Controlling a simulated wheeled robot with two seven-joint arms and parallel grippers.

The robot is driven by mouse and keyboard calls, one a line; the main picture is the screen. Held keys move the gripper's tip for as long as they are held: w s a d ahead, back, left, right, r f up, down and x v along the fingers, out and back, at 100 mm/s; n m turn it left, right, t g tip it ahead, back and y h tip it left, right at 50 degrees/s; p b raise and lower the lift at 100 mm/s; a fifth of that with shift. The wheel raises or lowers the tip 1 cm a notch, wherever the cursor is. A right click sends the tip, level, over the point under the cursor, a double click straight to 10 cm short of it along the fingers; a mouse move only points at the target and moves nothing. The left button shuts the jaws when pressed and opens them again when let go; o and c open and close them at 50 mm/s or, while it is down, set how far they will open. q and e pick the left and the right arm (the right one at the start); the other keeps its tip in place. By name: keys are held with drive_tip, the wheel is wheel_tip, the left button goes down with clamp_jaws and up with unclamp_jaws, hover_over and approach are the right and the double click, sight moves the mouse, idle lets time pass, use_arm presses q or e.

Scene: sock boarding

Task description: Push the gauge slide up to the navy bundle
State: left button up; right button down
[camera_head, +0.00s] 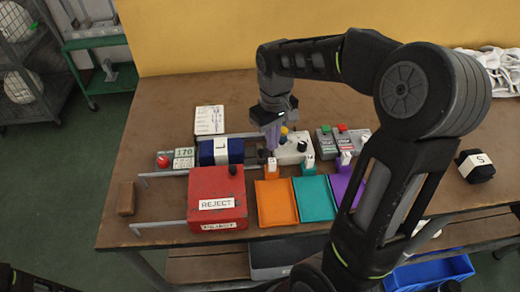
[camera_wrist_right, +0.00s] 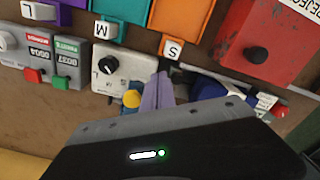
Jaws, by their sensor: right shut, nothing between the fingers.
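The navy bundle (camera_head: 205,153) with a white band marked L lies left of centre on the table, behind the red reject box. It shows partly in the right wrist view (camera_wrist_right: 208,90). A small dark block, seemingly the gauge slide (camera_head: 262,156), stands just right of the bundle, with a narrow gap between them. My right gripper (camera_head: 272,138) points down beside the slide, on its right. Its purple-grey fingers, also in the right wrist view (camera_wrist_right: 157,92), are shut and empty. Whether they touch the slide I cannot tell. My left gripper is not in view.
The red reject box (camera_head: 217,183) stands in front of the bundle. Orange (camera_head: 276,215), teal (camera_head: 310,213) and purple trays lie right of it. A white device with a black knob (camera_head: 302,146) stands close right of my gripper. A dark S bundle (camera_head: 483,174) lies far right.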

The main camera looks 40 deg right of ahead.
drive_tip(key=shift+f, duration=0.15)
idle(0.4)
drive_tip(key=shift+f+b, duration=0.55)
drive_tip(key=shift+f, duration=0.1)
drive_tip(key=shift+w+a, duration=0.15)
drive_tip(key=shift+a, duration=0.1)
idle(0.5)
drive_tip(key=shift+w+a, duration=0.35)
drive_tip(key=shift+a, duration=0.3)
drive_tip(key=shift+w+a, duration=0.4)
drive_tip(key=shift+a, duration=0.3)
drive_tip(key=shift+w+a, duration=0.35)
drive_tip(key=shift+a, duration=0.3)
drive_tip(key=shift+w+a, duration=0.1)
drive_tip(key=shift+a, duration=0.15)
idle(0.6)
drive_tip(key=shift+d+p, duration=0.3)
drive_tip(key=shift+s+d, duration=0.25)
drive_tip(key=shift+s, duration=0.05)
wheel_tip(320, 180, up, 7)
drive_tip(key=p, duration=0.5)
drive_tip(key=shift+p, duration=0.4)
